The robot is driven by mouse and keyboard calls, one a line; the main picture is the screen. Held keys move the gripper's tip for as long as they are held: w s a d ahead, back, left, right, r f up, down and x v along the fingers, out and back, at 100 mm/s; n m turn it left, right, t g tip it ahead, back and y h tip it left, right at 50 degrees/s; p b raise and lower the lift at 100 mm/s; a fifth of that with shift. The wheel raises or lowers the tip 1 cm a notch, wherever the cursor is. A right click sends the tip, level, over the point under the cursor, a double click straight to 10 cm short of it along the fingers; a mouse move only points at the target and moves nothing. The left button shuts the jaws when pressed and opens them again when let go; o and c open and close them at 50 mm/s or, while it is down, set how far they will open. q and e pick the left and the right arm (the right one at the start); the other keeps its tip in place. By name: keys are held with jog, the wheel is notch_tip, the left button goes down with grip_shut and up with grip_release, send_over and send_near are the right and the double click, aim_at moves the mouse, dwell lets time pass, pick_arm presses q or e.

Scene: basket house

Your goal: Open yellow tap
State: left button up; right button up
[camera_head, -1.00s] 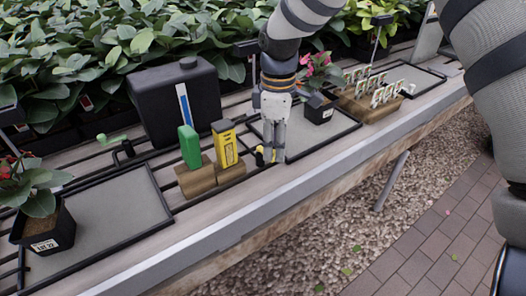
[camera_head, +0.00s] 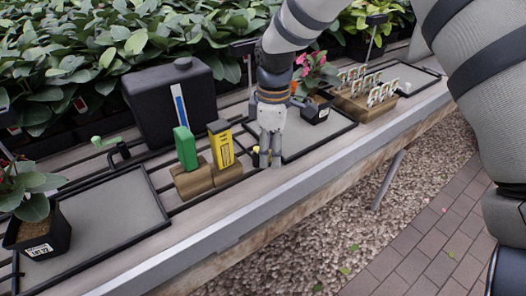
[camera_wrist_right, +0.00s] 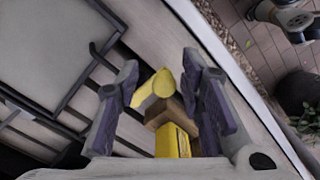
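The yellow tap (camera_wrist_right: 155,90) has a rounded yellow handle, which shows between my right gripper's fingers in the right wrist view. In the head view only a small yellow part (camera_head: 256,151) shows beside the fingers, and the rest is hidden. My right gripper (camera_head: 267,160) points down at the bench's front edge, just right of the yellow bottle. In the wrist view its fingers (camera_wrist_right: 160,85) are spread on both sides of the handle. I cannot tell whether either finger touches it. A green tap (camera_head: 107,140) stands farther left. My left gripper is not in view.
A yellow bottle (camera_head: 221,146) and a green bottle (camera_head: 186,149) stand in wooden blocks left of the gripper. Behind is a black tank (camera_head: 150,100). A potted pink flower (camera_head: 315,112) and a label rack (camera_head: 360,100) stand to the right. Grey trays (camera_head: 110,215) lie on the slats.

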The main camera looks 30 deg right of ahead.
jog(key=shift+w+d+f+b, duration=0.1)
jog(key=shift+w+d+b, duration=0.4)
jog(key=shift+w+d, duration=0.6)
jog(key=shift+w+d+f+b, duration=0.1)
jog(key=shift+w+d+b, duration=0.4)
jog(key=shift+w+d, duration=0.55)
jog(key=shift+s+a+r+p, duration=0.15)
jog(key=shift+a+r+p, duration=0.2)
jog(key=shift+a, duration=0.1)
pick_arm(q)
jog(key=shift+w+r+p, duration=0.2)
jog(key=shift+p, duration=0.7)
pick_arm(e)
notch_tip(320, 180, up, 7)
jog(key=shift+f, duration=0.15)
jog(key=shift+f, duration=0.1)
